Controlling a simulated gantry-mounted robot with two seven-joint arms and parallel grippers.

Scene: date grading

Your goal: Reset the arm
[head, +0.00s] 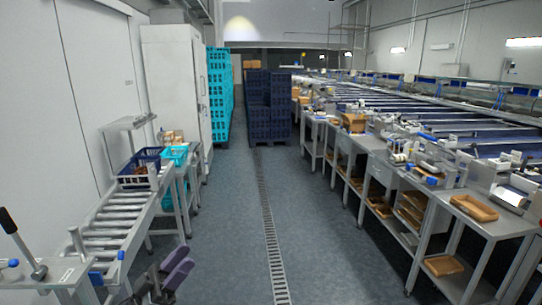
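My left gripper (177,267) shows at the bottom of the head view, left of the middle. Its two purple fingers point up and to the right over the blue-grey floor. They show as two separate fingers with a narrow gap and nothing visible between them. The gripper is apart from the roller conveyor (104,232) on its left. My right gripper is not in view.
A dark blue crate (127,171) and a turquoise crate (180,150) stand at the conveyor's far end. Turquoise crates (218,100) and dark blue crates (268,125) are stacked farther back. Metal workbenches (497,226) line the right. The aisle floor (225,215) is clear.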

